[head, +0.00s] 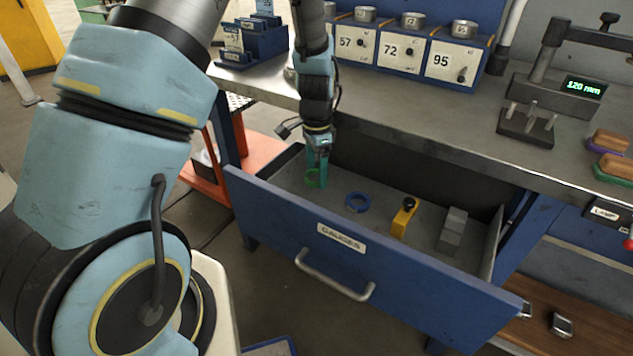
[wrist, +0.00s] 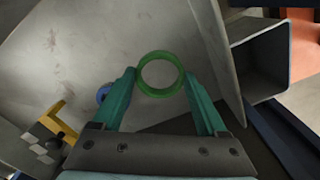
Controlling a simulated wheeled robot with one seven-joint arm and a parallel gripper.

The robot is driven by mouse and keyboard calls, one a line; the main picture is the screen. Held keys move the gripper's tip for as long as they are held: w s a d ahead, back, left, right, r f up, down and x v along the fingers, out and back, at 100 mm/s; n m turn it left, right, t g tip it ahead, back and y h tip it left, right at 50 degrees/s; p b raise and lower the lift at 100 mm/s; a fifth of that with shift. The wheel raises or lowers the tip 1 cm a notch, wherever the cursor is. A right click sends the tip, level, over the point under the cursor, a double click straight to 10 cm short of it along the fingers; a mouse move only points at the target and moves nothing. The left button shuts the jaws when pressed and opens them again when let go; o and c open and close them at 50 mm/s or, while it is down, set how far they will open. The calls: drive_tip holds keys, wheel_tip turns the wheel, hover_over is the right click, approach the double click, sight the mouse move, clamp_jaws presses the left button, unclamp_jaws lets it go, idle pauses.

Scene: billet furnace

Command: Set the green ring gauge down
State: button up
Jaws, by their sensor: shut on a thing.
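My gripper (head: 318,176) points down into the left end of the open blue drawer (head: 408,278), labelled GAUGES. Its teal fingers are shut on the green ring gauge (head: 309,178). In the wrist view the green ring (wrist: 160,94) sits between the two fingertips, its round opening facing the camera. The ring is low over the grey drawer floor; I cannot tell whether it touches it. A blue ring (head: 357,203) lies on the drawer floor to the right; it is partly hidden behind a finger in the wrist view (wrist: 102,94).
A yellow gauge with a black knob (head: 404,218) and grey stepped blocks (head: 452,231) occupy the drawer's right half. The drawer's side and back walls stand close to my gripper. The workbench (head: 430,115) edge overhangs behind, with numbered boxes (head: 401,52) on top.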

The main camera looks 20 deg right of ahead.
sight(317, 193)
drive_tip(key=shift+f, duration=2.1)
drive_tip(key=shift+f, duration=0.15)
drive_tip(key=o, duration=1.6)
drive_tip(key=shift+c, duration=0.2)
